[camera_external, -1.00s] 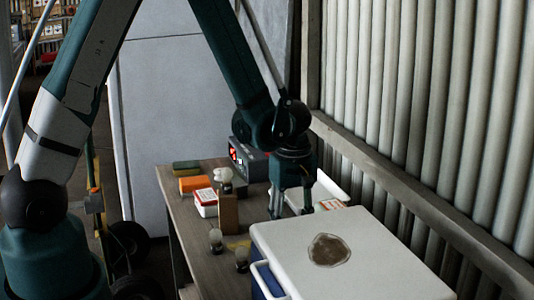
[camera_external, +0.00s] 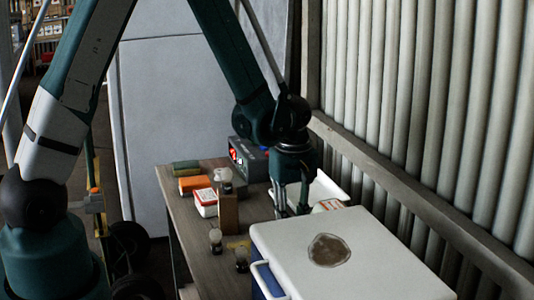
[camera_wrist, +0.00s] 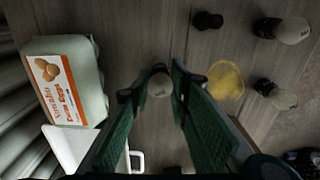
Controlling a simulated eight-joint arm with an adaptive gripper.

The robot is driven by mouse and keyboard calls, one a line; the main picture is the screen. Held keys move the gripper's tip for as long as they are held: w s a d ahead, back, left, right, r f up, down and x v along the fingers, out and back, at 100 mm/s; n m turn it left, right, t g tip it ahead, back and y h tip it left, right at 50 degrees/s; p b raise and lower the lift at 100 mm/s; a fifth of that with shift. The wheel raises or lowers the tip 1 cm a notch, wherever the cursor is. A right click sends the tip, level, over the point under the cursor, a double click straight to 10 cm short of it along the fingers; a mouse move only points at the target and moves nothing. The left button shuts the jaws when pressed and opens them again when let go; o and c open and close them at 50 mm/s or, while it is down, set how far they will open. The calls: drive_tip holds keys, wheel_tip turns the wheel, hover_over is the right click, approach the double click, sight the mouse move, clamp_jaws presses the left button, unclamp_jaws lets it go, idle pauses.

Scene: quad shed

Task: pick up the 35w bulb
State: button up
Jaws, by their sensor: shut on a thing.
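A bulb with a pale round glass (camera_wrist: 160,85) and a dark base stands between my gripper's fingertips in the wrist view. My gripper (camera_wrist: 158,82) is shut on it, low over the table. In the external view my gripper (camera_external: 293,208) is behind the white-lidded cooler, and the held bulb is hidden. Two other bulbs (camera_wrist: 289,31) (camera_wrist: 279,95) lie at the right of the wrist view, with print too small to read. No wattage can be read.
An egg carton (camera_wrist: 90,80) lies left of my gripper, with a white tray-like thing (camera_wrist: 70,148) below it. A yellow patch (camera_wrist: 226,81) and a small black object (camera_wrist: 208,20) are to the right. The cooler (camera_external: 390,255), a wooden block (camera_external: 228,214) and a radio (camera_external: 250,160) stand nearby.

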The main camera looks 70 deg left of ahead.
drive_tip(key=shift+r+p, duration=0.45)
drive_tip(key=shift+r, duration=3.95)
